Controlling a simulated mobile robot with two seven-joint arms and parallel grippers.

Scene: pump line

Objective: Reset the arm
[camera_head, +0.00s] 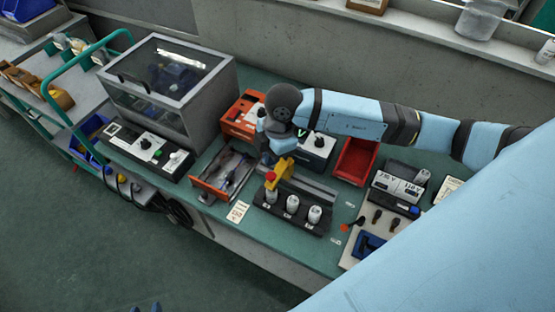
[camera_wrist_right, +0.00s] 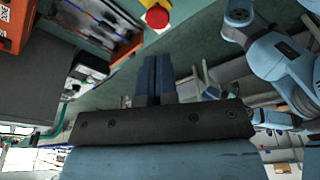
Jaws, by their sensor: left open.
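My right arm reaches in from the right in the head view. Its gripper (camera_head: 268,158) is over the bench, just behind a yellow box with a red button (camera_head: 270,177). In the right wrist view its two blue fingers (camera_wrist_right: 157,62) lie side by side with nothing visible between them. The red button (camera_wrist_right: 157,17) shows beyond their tips, apart from them. My left gripper (camera_head: 145,308) shows only as two separate blue fingertips at the bottom edge, over the floor, open and empty. My left arm (camera_wrist_right: 275,50) also shows in the right wrist view.
On the green bench, a grey machine with a clear lid (camera_head: 170,85) stands left, a rack with white cylinders (camera_head: 291,204) at the front, and a red tray (camera_head: 356,160) at right. A tool tray (camera_head: 222,174) lies left of the rack. Green floor (camera_head: 60,240) is open at front left.

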